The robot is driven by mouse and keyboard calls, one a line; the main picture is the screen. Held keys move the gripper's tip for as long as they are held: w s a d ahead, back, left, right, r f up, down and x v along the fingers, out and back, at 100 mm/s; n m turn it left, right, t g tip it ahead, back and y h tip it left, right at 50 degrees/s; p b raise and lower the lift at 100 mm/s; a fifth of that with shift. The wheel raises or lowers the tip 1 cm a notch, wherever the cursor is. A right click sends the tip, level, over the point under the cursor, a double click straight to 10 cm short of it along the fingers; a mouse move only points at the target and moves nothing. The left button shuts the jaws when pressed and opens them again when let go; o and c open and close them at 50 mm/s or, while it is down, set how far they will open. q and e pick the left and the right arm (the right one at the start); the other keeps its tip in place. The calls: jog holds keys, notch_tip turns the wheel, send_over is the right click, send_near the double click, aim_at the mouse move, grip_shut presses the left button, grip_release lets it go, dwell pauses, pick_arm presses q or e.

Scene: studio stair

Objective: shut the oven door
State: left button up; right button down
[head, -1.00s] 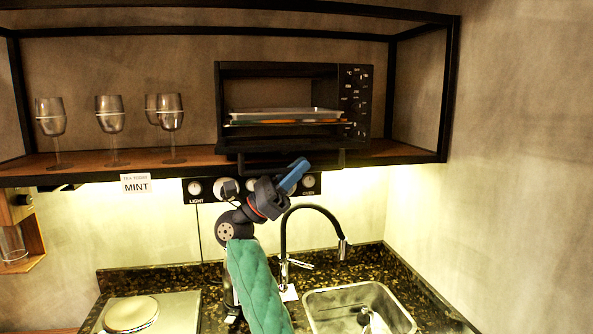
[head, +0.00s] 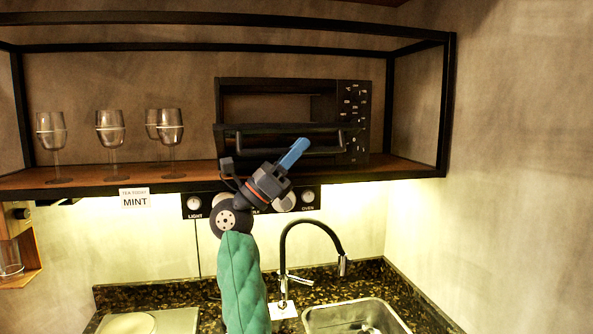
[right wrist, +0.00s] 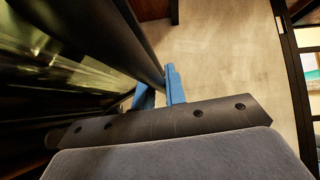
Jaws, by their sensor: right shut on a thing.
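The black oven (head: 356,110) stands on the wooden shelf, its knob panel on the right. Its door (head: 222,138) is partly open, tilted up across the lower part of the opening. The door's bar handle (head: 328,150) runs along its front. My right gripper (head: 299,149) reaches up from below, its blue fingers shut on the handle. In the right wrist view, the blue fingers (right wrist: 160,88) are at the dark handle bar (right wrist: 140,40). The inside of the oven is partly hidden behind the door. My left gripper is not in view.
Several wine glasses (head: 110,128) stand left of the oven on the shelf (head: 90,182). A MINT sign (head: 135,198) and a switch panel (head: 194,204) are below the shelf edge. A black tap (head: 312,224) and sink (head: 350,314) are below. Black frame bars surround the shelf.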

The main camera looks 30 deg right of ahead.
aim_at(297, 130)
jog(key=shift+w+r, duration=0.15)
jog(key=shift+r, duration=0.75)
jog(key=shift+w+r+n+t+p, duration=0.15)
jog(key=shift+r+n+t+p, duration=0.2)
jog(key=shift+r+n+t, duration=0.45)
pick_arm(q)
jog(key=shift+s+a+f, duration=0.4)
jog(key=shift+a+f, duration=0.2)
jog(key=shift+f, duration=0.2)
pick_arm(e)
jog(key=shift+w+d+r+n+t, duration=0.1)
jog(key=shift+w+n+t, duration=0.05)
jog(key=shift+n+t, duration=0.7)
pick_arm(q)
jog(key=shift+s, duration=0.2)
pick_arm(e)
jog(key=c, duration=1.5)
grip_release()
jog(key=shift+o, duration=0.2)
